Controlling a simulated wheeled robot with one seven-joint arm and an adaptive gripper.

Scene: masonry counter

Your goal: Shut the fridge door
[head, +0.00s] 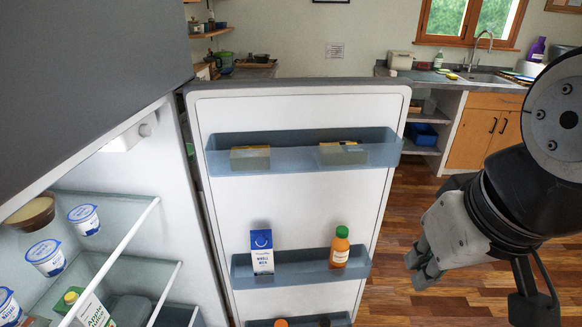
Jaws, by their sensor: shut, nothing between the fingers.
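The fridge door (290,210) stands wide open in the head view, its white inner side facing me. The door's outer side and handle are hidden.
Inside the fridge, yogurt cups (46,257) and a juice bottle (90,308) stand on glass shelves. A counter with a sink (482,76) and wooden cabinet (470,138) is at the back right. The wooden floor (400,215) right of the door is clear.

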